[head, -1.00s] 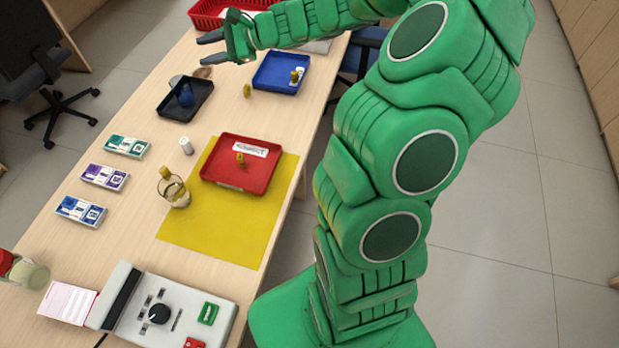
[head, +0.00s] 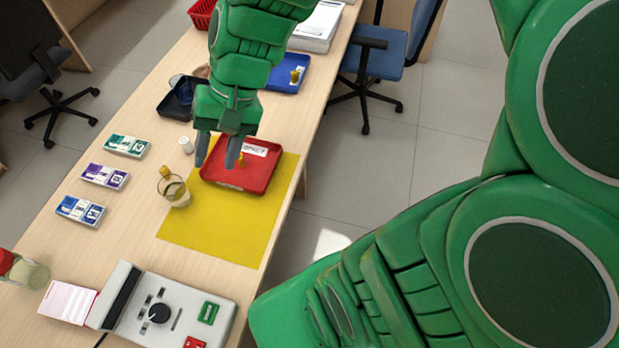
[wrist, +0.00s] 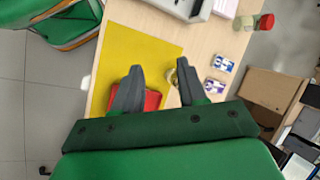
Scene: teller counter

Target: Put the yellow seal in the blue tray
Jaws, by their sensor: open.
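Another yellow seal (head: 295,76) stands in the blue tray (head: 290,62), whose left part my arm covers. My gripper (head: 217,160) points down, open and empty, over the red tray's left side. In the head view its right finger is just left of the seal in the red tray; the height gap cannot be told. In the wrist view my gripper (wrist: 155,72) has its fingers spread, with part of the red tray (wrist: 153,100) showing between and behind them; no seal is clear there.
A glass jar (head: 178,195) with something yellow at its rim stands left of the red tray, near a small white cylinder (head: 186,145). A yellow mat (head: 215,228) lies under the red tray. A black tray (head: 176,104) stands behind. Boxes line the left.

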